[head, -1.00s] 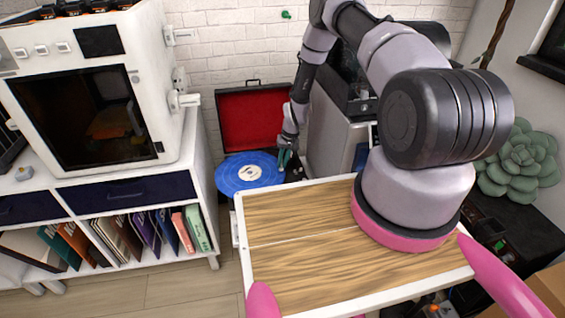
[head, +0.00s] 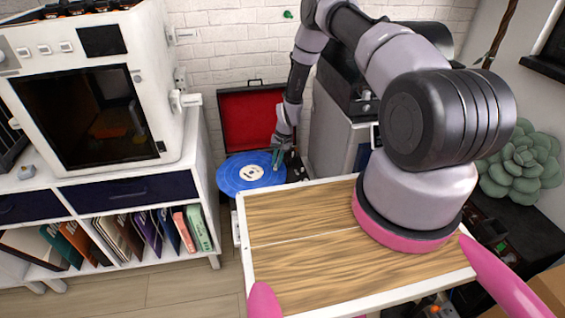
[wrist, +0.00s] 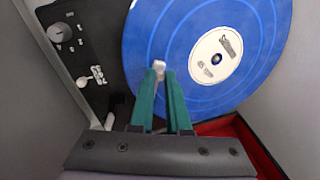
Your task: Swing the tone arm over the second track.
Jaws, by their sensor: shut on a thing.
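The record player has a blue record (head: 238,178) with a white label on it; the record also shows large in the wrist view (wrist: 180,30). Lighter rings mark off the tracks on the record. My gripper (head: 278,153) is over the right part of the record. In the wrist view my gripper's green fingers (wrist: 160,80) are shut on the pale head of the tone arm (wrist: 158,66). That head is over the blue band outside the label; whether it touches the record I cannot tell. The rest of the tone arm is mostly hidden by the fingers.
The red-lined lid (head: 245,120) stands open behind the record. A black control panel with knobs (wrist: 72,45) is beside the record. A white shelf (head: 205,215) stands left of the player, and a grey cabinet (head: 332,130) stands close on the right.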

